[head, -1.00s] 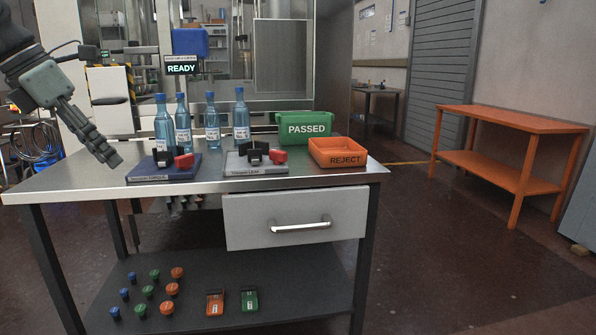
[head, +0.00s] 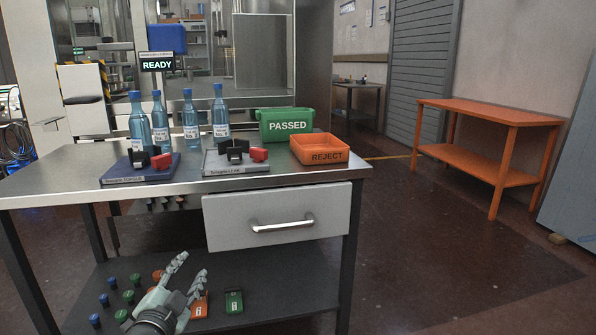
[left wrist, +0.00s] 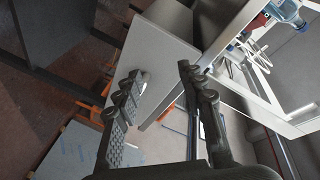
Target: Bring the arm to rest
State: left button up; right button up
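My left gripper (head: 193,265) is low in the head view, in front of the lower shelf, below the drawer. Its two fingers are spread apart with nothing between them. The open fingers also show in the left wrist view (left wrist: 160,72), with a pale drawer front behind them. I cannot tell from the views how far the fingers are from the shelf or drawer. My right gripper is in neither view.
A steel table (head: 50,180) carries several blue-capped bottles, two fixtures, a green PASSED bin (head: 286,125) and an orange REJECT tray (head: 319,149). The drawer (head: 278,217) is below the top. Coloured caps and two small boxes lie on the lower shelf (head: 290,280).

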pick_arm(q)
jog(key=s+a+f+n+g+y, duration=0.1)
jog(key=s+a+f+n+g, duration=0.15)
jog(key=s+f, duration=0.5)
jog(key=s+a+f+n+g+y, duration=0.1)
jog(key=s+f+n+g+y, duration=0.2)
jog(key=f, duration=0.7)
jog(key=s+f+n+g+h, duration=0.1)
jog(key=s+f+g, duration=0.3)
jog(key=s, duration=0.7)
jog(key=s+f+n+g+h, duration=0.1)
jog(key=s+f+n+g, duration=0.1)
jog(key=s+f+g, duration=0.3)
jog(key=s+f, duration=0.3)
jog(key=s, duration=0.4)
jog(key=shift+d+f, duration=0.15)
jog(key=shift+f, duration=0.1)
